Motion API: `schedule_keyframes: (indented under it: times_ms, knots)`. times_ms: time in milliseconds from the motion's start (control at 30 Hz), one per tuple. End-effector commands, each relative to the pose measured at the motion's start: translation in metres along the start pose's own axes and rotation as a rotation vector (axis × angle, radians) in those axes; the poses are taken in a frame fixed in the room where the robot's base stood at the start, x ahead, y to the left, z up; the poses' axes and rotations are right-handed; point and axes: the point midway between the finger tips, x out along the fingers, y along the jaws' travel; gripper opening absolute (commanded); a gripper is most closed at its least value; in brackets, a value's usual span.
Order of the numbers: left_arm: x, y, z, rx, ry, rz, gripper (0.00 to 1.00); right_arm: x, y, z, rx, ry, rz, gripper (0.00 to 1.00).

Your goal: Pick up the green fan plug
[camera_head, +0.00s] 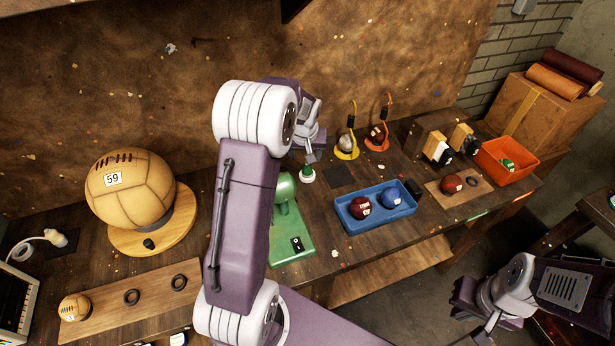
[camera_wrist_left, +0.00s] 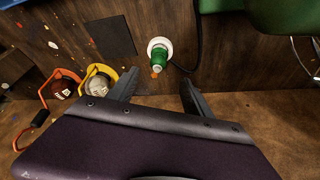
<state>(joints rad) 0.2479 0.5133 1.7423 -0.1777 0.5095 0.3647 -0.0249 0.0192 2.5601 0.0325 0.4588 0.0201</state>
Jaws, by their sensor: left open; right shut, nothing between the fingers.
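The green fan plug (camera_head: 307,173) stands on the dark wooden bench, just right of the green fan base, with a white round piece at its foot. In the left wrist view the green plug (camera_wrist_left: 160,57) shows ahead of the fingers, roughly between their lines. My left gripper (camera_wrist_left: 158,88) is open and empty, with its two dark fingers apart and not touching the plug. In the head view the left gripper (camera_head: 310,148) is partly hidden behind my arm, just beyond the plug. My right gripper (camera_head: 470,303) is shut and empty, low at the right, away from the bench.
The green fan (camera_head: 292,247) is partly covered by my left arm. Yellow (camera_head: 347,153) and orange (camera_head: 377,143) ring stands are right of the plug. A blue tray (camera_head: 372,222) holds two balls. A dark cord (camera_wrist_left: 200,45) runs beside the plug. A dark square patch (camera_head: 339,177) is bare.

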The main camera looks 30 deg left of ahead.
Motion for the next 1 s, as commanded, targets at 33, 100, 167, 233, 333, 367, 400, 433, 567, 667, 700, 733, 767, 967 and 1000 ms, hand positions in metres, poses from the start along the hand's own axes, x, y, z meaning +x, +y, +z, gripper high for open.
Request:
schedule_keyframes:
  times_ms: [33, 100, 167, 233, 333, 367, 400, 433, 567, 667, 700, 733, 767, 967, 1000]
  knots:
    - [-0.001, 0.000, -0.001, 0.000, 0.001, 0.000, 0.58, -0.002, 0.000, 0.000, 0.000, 0.000, 0.000, 0.00]
    - [0.008, 0.000, 0.000, 0.002, -0.002, 0.000, 0.58, -0.004, 0.000, -0.001, 0.000, 0.001, 0.000, 0.00]
    - [0.018, 0.001, 0.001, 0.002, -0.003, 0.000, 0.58, -0.005, 0.000, -0.001, 0.000, 0.001, 0.000, 0.00]
    - [0.028, 0.001, 0.001, 0.001, -0.003, 0.000, 0.58, -0.006, 0.000, -0.001, 0.000, 0.001, 0.000, 0.00]
    - [0.036, 0.001, 0.001, 0.001, -0.001, 0.001, 0.58, -0.006, 0.000, -0.001, 0.000, 0.001, 0.000, 0.00]
    - [0.036, 0.001, 0.001, 0.001, -0.001, 0.001, 0.58, -0.006, 0.000, -0.001, 0.000, 0.001, 0.000, 0.00]
    - [0.037, 0.001, 0.001, 0.001, 0.000, 0.001, 0.58, -0.006, 0.000, -0.001, 0.000, 0.000, 0.000, 0.00]
    - [0.038, 0.001, 0.001, 0.001, -0.001, 0.001, 0.58, -0.006, 0.000, -0.001, 0.000, 0.000, 0.000, 0.00]
    - [0.059, 0.004, 0.006, 0.003, -0.004, 0.001, 0.58, -0.009, 0.000, -0.001, 0.000, 0.000, 0.000, 0.00]
    - [0.076, 0.005, 0.008, 0.002, -0.003, 0.001, 0.58, -0.011, 0.000, -0.001, 0.000, 0.000, 0.000, 0.00]
    - [0.082, 0.005, 0.008, 0.002, -0.002, 0.001, 0.58, -0.011, 0.000, -0.001, 0.000, 0.000, 0.000, 0.00]
    - [0.084, 0.005, 0.007, 0.002, -0.001, 0.001, 0.58, -0.011, 0.000, -0.001, 0.000, 0.000, 0.000, 0.00]
    - [0.086, 0.005, 0.007, 0.002, -0.001, 0.001, 0.58, -0.011, 0.000, -0.001, 0.000, 0.000, 0.000, 0.00]
    - [0.088, 0.005, 0.007, 0.002, 0.001, 0.002, 0.58, -0.011, 0.000, -0.001, 0.000, 0.000, 0.000, 0.00]
    - [0.088, 0.005, 0.007, 0.002, 0.001, 0.002, 0.56, -0.011, 0.000, -0.001, 0.000, 0.000, 0.000, 0.00]
